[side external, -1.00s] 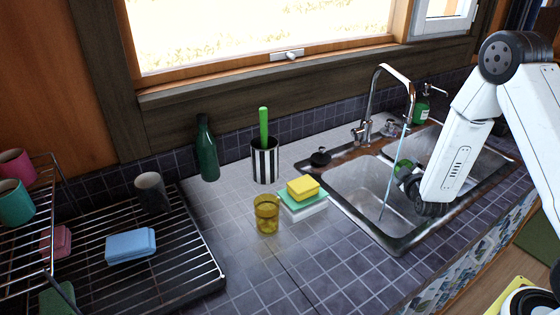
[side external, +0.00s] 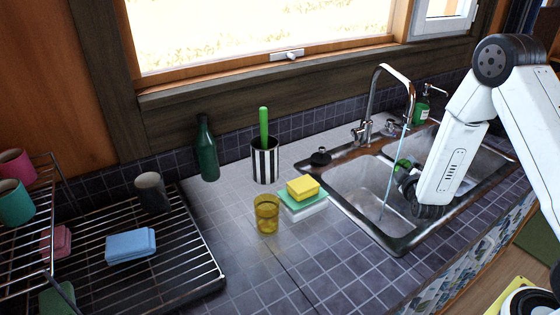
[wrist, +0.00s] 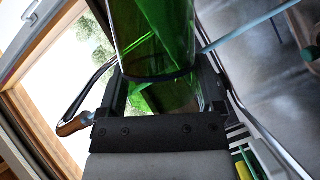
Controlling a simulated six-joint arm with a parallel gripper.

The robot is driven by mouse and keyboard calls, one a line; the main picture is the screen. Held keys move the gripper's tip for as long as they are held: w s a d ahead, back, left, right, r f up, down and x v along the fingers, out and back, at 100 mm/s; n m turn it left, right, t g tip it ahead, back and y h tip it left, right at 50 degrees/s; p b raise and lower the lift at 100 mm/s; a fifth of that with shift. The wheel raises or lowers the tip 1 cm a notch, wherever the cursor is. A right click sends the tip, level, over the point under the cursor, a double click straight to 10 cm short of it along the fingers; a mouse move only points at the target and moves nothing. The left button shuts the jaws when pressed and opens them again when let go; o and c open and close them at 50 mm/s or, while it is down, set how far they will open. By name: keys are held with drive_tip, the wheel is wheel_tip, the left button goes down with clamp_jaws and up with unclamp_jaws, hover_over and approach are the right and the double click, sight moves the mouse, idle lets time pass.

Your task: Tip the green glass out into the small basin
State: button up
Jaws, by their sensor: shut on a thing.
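The green glass (side external: 402,165) is in my gripper (side external: 406,180), over the sink beside the running water stream. My forearm and wrist hide much of it in the side view. In the wrist view the glass (wrist: 155,35) is see-through green and sits between both fingers of my gripper (wrist: 163,85). I cannot tell its exact tilt or what it holds. The sink has a left basin (side external: 360,186) and a right basin (side external: 484,166), partly hidden by my arm. I cannot tell which is smaller.
The tap (side external: 376,95) arches over the sink, and its thin blue water stream (side external: 393,175) falls into the left basin. Left of the sink stand sponges (side external: 303,188), an amber glass (side external: 266,215), a striped holder (side external: 265,162) and a dark green bottle (side external: 207,150).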

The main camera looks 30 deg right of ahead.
drive_tip(key=shift+a+f+n+h, duration=0.15)
drive_tip(key=shift+f+n+h, duration=0.15)
drive_tip(key=shift+f+n, duration=0.35)
idle(0.5)
drive_tip(key=shift+w+a+f+n+t+h, duration=0.3)
drive_tip(key=shift+a+f+n, duration=0.2)
drive_tip(key=shift+a+n, duration=0.25)
idle(0.6)
drive_tip(key=shift+w+a+r+n+t+h, duration=0.1)
drive_tip(key=shift+a+n+t+h, duration=0.1)
drive_tip(key=shift+n, duration=0.45)
drive_tip(key=shift+a+r+n+t+h, duration=0.1)
drive_tip(key=shift+n+t+h, duration=0.1)
drive_tip(key=shift+n, duration=0.45)
idle(0.9)
drive_tip(key=shift+d+f+m+g+y, duration=0.1)
drive_tip(key=shift+d+m+g+y, duration=0.1)
drive_tip(key=shift+m, duration=0.4)
drive_tip(key=shift+d+m+g+y, duration=0.1)
drive_tip(key=shift+d+m, duration=0.05)
drive_tip(key=shift+m, duration=0.45)
drive_tip(key=shift+s+d+r+m+y, duration=0.35)
drive_tip(key=shift+d+m, duration=0.2)
drive_tip(key=shift+m, duration=0.15)
drive_tip(key=shift+d+r, duration=0.15)
